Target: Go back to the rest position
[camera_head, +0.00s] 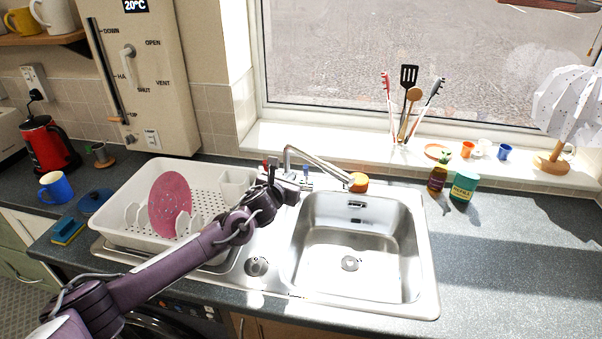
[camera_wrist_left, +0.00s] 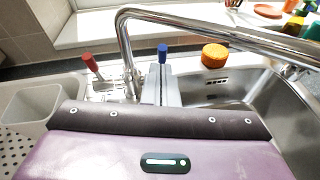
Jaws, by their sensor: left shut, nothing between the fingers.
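My left arm reaches in from the lower left in the head view, over the dish rack and the drainer. Its gripper (camera_head: 294,181) is just in front of the tap (camera_head: 318,163). In the left wrist view the grey fingers of this gripper (camera_wrist_left: 162,80) are shut and empty. Their tips overlap the blue tap handle (camera_wrist_left: 163,54) in the picture; I cannot tell whether they touch it. The red tap handle (camera_wrist_left: 90,62) is to the left. My right gripper is in neither view.
A white dish rack (camera_head: 140,172) with a pink plate (camera_head: 170,203) stands left of the metal sink (camera_head: 410,240). An orange round object (camera_head: 358,182) is near the spout. Jars (camera_head: 464,187) stand behind the sink's right end. The right counter (camera_head: 520,265) is clear.

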